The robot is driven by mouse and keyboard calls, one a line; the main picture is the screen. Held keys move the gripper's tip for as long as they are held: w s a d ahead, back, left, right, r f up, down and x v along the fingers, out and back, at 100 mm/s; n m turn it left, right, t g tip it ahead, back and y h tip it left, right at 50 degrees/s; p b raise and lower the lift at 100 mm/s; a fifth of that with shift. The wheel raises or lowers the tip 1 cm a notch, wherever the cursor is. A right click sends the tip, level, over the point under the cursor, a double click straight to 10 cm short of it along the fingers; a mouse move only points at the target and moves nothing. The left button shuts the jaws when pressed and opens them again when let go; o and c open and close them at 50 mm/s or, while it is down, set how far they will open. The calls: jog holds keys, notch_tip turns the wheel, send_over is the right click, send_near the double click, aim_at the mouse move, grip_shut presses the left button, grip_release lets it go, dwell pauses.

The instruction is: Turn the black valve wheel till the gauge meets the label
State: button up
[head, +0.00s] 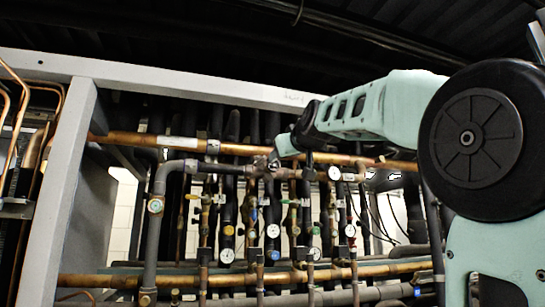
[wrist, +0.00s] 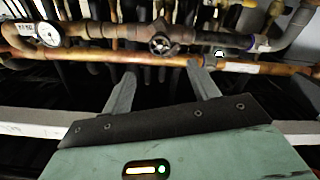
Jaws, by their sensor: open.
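The black valve wheel (wrist: 160,44) sits on a dark horizontal pipe in the wrist view, just beyond and between my fingertips. My gripper (wrist: 162,68) is open, its two grey fingers apart with nothing between them. No contact with the wheel shows. A round white-faced gauge (wrist: 48,34) is on the same pipe run, left of the wheel; its needle is too small to read. In the head view a white gauge (head: 335,173) is right of my arm's end. The wheel is hard to make out there beside my gripper (head: 274,160). Which label is meant, I cannot tell.
A copper pipe (wrist: 95,57) crosses close behind my fingers in the wrist view, with a white label (wrist: 240,68) on it. A pale frame beam (head: 180,83) runs above the pipes. Several small valves and gauges crowd the vertical pipes below.

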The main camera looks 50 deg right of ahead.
aim_at(274, 164)
jog(key=p+x, duration=0.6)
jog(key=x, duration=0.7)
jog(key=shift+d+p, duration=0.1)
jog(key=shift+p, duration=0.2)
jog(key=c, duration=1)
jog(key=shift+m, duration=0.4)
jog(key=shift+m, duration=2.5)
